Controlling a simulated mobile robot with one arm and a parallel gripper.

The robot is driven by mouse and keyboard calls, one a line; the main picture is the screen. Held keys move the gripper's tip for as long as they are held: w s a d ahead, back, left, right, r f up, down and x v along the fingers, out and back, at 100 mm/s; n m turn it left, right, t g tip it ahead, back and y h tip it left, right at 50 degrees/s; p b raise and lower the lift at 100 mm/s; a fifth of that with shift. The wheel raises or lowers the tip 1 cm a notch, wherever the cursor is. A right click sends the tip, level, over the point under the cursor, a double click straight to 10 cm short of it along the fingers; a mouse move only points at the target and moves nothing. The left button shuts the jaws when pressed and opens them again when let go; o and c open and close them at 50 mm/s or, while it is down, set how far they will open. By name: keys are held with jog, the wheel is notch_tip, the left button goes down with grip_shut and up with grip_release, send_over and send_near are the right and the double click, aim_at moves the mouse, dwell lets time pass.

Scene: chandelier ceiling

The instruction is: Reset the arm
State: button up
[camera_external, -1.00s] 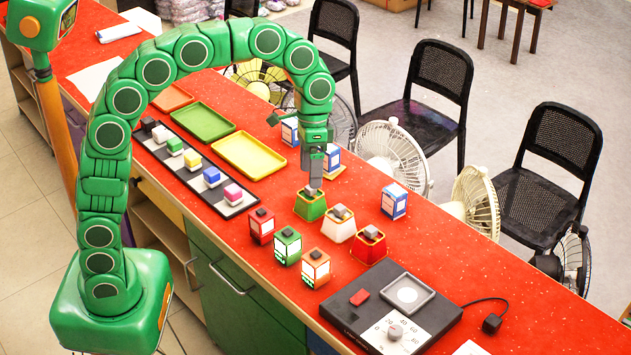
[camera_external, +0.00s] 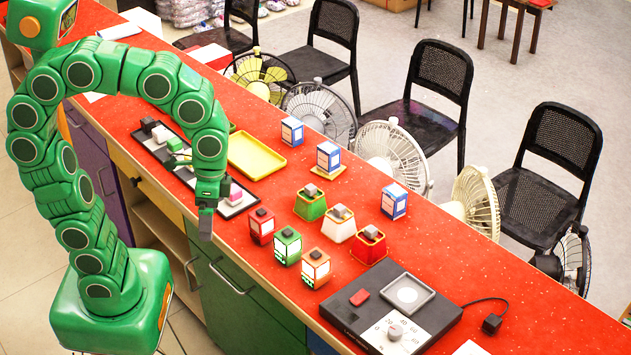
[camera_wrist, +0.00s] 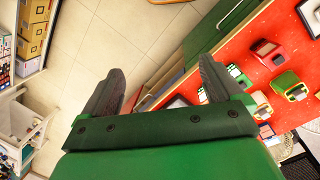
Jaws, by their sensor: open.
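My green arm curves up from its base at the left. My gripper (camera_external: 206,222) hangs at the near edge of the red counter (camera_external: 300,170), left of the dark red lantern-like block (camera_external: 261,227). In the wrist view my gripper (camera_wrist: 160,82) has its two dark fingers spread wide with nothing between them. Floor tiles and a strip of green cabinet show past the fingers there.
Near my gripper stand a green block (camera_external: 287,246), an orange block (camera_external: 315,268) and several small holders. A black tray (camera_external: 236,208) with colored cubes lies behind it, partly hidden by my arm. A black scale (camera_external: 360,325) sits farther right.

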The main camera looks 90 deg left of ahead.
jog(key=s+d+f+m+y, duration=0.1)
jog(key=s+f, duration=0.4)
jog(key=s, duration=0.6)
jog(key=shift+s, duration=0.4)
jog(key=shift+f, duration=0.1)
